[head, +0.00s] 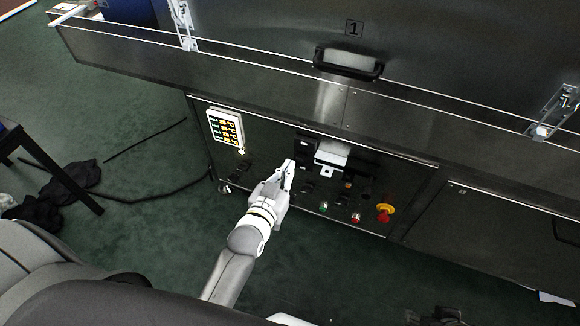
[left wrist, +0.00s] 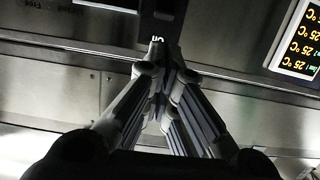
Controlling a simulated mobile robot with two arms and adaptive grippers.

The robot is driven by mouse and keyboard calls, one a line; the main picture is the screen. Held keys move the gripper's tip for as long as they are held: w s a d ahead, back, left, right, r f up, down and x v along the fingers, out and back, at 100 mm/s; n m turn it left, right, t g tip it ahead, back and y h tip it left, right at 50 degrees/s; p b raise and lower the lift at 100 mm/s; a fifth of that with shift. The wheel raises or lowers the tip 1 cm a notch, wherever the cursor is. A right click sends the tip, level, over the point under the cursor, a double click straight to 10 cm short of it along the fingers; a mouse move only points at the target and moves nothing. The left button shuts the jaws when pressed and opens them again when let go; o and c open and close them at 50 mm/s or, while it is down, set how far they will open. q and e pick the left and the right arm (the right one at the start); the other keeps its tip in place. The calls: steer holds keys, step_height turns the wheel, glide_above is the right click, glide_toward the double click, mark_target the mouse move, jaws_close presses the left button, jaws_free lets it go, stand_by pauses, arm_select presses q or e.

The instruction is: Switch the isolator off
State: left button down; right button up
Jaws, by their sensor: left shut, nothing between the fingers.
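The control panel (head: 262,165) is a dark metal face low on the dryer. My left gripper (head: 289,166) is in front of its middle, with the fingers shut and empty. In the left wrist view the closed fingertips (left wrist: 159,48) are at the lower end of a black switch body (left wrist: 160,18) marked "On", which looks like the isolator. The lettering appears upside down there. The fingertips overlap its edge in the picture; I cannot tell whether they touch. In the head view the switch is not clearly distinguishable among dark parts beside my fingers. My right gripper is not in view.
A temperature display (head: 226,129) is at the panel's upper left. A red emergency stop (head: 385,213) on yellow, a red button (head: 356,217) and a green button (head: 323,207) are low on the right. A door handle (head: 348,64) projects above. Cables lie on the green floor.

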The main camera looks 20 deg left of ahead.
arm_select(q)
steer(key=b, duration=0.2)
glide_toward(303, 145)
steer(key=w, duration=0.4)
steer(key=w+f, duration=0.1)
steer(key=shift+w+d+f, duration=0.1)
steer(key=shift+w+d, duration=0.1)
steer(key=shift+w, duration=0.25)
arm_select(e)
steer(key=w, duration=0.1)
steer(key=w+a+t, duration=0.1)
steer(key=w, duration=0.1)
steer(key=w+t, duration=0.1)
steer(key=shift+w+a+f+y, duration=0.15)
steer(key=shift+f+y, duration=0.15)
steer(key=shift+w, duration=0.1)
